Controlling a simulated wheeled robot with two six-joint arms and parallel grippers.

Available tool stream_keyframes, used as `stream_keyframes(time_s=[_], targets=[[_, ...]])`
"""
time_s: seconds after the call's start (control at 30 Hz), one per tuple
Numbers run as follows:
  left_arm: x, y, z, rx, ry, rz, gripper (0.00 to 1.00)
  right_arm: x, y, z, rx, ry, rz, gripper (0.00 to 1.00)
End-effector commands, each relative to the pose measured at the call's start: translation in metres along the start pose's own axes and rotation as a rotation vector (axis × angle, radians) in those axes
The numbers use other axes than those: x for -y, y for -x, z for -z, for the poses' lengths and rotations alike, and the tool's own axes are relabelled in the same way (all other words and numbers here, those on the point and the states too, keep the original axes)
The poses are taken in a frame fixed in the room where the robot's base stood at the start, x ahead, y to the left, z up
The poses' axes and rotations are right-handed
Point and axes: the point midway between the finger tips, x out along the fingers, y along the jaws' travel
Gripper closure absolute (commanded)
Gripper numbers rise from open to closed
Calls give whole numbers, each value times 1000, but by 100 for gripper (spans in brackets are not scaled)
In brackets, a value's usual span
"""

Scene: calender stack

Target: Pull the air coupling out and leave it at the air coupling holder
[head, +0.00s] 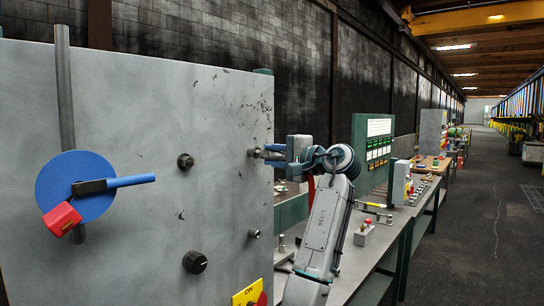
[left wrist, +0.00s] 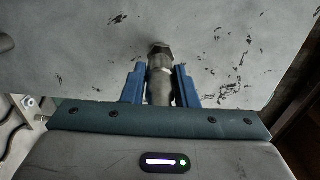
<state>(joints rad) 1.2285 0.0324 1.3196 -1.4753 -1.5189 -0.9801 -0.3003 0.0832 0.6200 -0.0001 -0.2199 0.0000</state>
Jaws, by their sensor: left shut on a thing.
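The air coupling (left wrist: 160,84) is a grey metal cylinder in the left wrist view. Its far end meets a dark hex fitting (left wrist: 160,50) on the grey panel, and I see no gap there. My left gripper (left wrist: 160,72) has its two blue fingers on either side of the coupling, shut on it. In the head view my left gripper (head: 272,152) is at the panel's right edge, where only a small part of the coupling (head: 254,152) shows. I cannot pick out the air coupling holder for certain. My right gripper is not in view.
The grey panel (head: 140,110) fills the left. It carries a blue disc (head: 62,205) with a handle, a red padlock (head: 62,219), dark knobs (head: 195,262) and a small metal stub (head: 253,234). A bench (head: 390,240) with control boxes runs behind my arm. The right aisle is clear.

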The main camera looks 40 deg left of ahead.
Motion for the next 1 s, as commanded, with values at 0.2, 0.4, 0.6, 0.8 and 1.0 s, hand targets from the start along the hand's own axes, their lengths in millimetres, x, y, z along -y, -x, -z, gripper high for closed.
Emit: stream_keyframes(time_s=[0.2, 0.4, 0.6, 0.8, 1.0], targets=[[0, 10, 0, -2, 1, -1, 100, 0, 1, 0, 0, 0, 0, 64], [0, 17, 0, -1, 1, 0, 100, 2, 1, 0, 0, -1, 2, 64], [0, 26, 0, -2, 1, -1, 100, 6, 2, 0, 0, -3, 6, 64], [0, 28, 0, 0, 1, 0, 100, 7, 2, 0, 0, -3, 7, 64], [0, 28, 0, 0, 1, 0, 100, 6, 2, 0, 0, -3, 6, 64]])
